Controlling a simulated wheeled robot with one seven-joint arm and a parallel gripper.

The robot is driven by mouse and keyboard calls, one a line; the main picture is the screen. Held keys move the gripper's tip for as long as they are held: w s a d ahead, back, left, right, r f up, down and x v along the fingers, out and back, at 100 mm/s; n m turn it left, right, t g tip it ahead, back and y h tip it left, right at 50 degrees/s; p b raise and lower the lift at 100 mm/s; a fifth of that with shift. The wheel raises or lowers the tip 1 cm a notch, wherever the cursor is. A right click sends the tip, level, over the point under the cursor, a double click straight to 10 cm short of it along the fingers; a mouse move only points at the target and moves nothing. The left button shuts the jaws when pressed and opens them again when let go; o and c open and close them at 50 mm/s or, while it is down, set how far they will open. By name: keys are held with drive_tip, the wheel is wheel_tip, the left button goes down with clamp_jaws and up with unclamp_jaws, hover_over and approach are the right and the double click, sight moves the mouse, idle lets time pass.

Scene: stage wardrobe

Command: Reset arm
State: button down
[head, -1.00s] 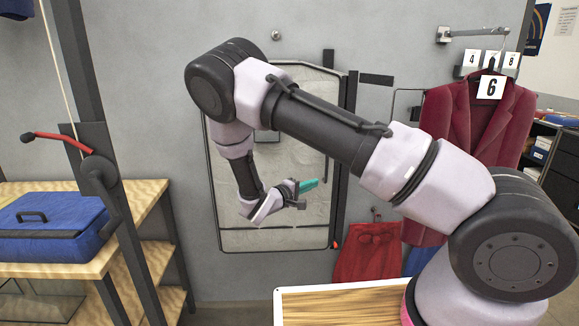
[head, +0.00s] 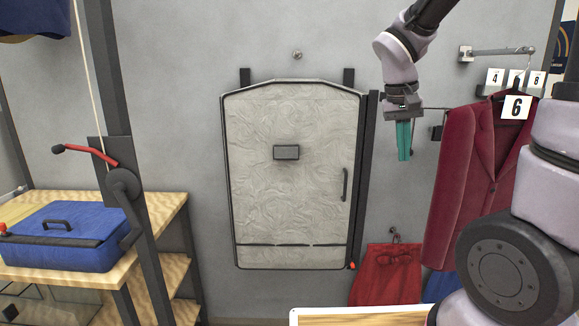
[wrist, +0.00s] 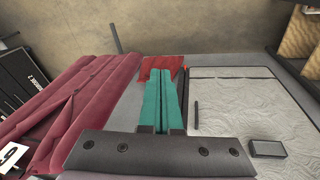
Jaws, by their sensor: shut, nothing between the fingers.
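My gripper (head: 404,141) hangs pointing down in the head view, in front of the grey wall between the pale cabinet panel and the maroon jacket. Its teal fingers are together with nothing between them. In the wrist view the teal fingers (wrist: 169,97) also lie side by side, shut and empty. My upper arm runs out of the top of the head view, and a dark round joint of mine fills the lower right.
A pale textured wall cabinet (head: 290,190) is closed. A maroon jacket (head: 480,180) with a "6" tag hangs close right of my gripper, a red garment (head: 385,275) below it. A blue case (head: 65,237) sits on a wooden shelf (head: 160,207) at left.

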drive_tip(key=s+a+r+m+t+y, duration=0.1)
drive_tip(key=s+r+t+y, duration=0.3)
drive_tip(key=s+r, duration=0.6)
drive_tip(key=shift+s+a+r+t+y, duration=0.2)
drive_tip(key=shift+a+r+t+y, duration=0.15)
drive_tip(key=shift+r+t, duration=0.4)
